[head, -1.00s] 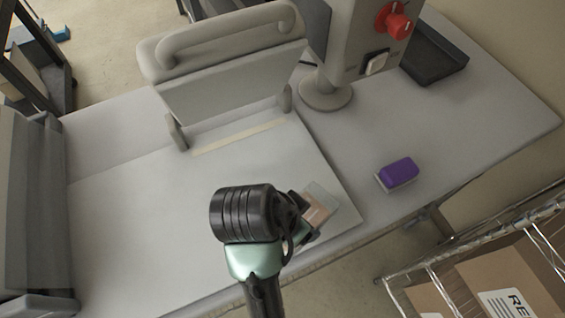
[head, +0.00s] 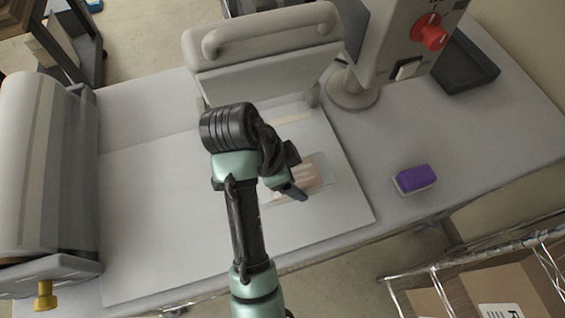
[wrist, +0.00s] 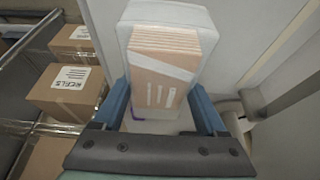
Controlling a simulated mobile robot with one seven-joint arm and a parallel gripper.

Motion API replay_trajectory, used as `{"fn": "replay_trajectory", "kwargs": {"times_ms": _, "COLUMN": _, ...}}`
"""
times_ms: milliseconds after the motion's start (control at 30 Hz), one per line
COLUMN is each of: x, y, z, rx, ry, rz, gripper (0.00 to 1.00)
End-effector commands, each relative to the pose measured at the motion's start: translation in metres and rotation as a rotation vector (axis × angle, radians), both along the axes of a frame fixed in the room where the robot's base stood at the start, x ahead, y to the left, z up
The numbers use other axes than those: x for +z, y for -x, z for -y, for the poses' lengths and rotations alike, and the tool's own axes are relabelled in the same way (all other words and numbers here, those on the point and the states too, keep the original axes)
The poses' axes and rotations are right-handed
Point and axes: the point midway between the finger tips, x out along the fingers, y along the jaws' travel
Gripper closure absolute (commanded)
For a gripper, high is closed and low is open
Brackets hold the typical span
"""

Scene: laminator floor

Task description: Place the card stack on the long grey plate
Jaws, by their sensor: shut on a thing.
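The card stack (head: 318,172) is a tan block of layered cards with a pale band and a clear wrapping. It also fills the upper middle of the wrist view (wrist: 165,62). My gripper (head: 291,184) is shut on it, with one blue finger on each side in the wrist view (wrist: 160,98). The long grey plate (head: 160,225) is a pale flat sheet on the table, reaching from the roller side to the handled guard. In the head view the stack overlaps the plate's right part. I cannot tell its height above the plate. My arm hides part of the plate.
A handled grey guard (head: 262,68) stands behind the plate, and a large roller (head: 45,165) is at the left. A post with a red knob (head: 429,36), a dark tray (head: 465,65) and a purple-topped block (head: 415,177) are at the right. Boxes (wrist: 68,93) sit on a rack.

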Motion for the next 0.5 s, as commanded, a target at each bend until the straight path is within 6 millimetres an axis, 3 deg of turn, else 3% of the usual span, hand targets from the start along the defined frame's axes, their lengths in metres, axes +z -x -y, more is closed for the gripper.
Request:
{"fn": "replay_trajectory", "kwargs": {"times_ms": 100, "x": -0.002, "y": -0.026, "z": -0.007, "rx": 0.0, "ry": 0.0, "rz": 0.002, "gripper": 1.0}}
{"fn": "replay_trajectory", "kwargs": {"times_ms": 300, "x": 0.0, "y": -0.059, "z": -0.018, "rx": 0.0, "ry": 0.0, "rz": 0.002, "gripper": 1.0}}
{"fn": "replay_trajectory", "kwargs": {"times_ms": 500, "x": -0.021, "y": -0.061, "z": -0.019, "rx": -0.001, "ry": 0.001, "rz": -0.004, "gripper": 1.0}}
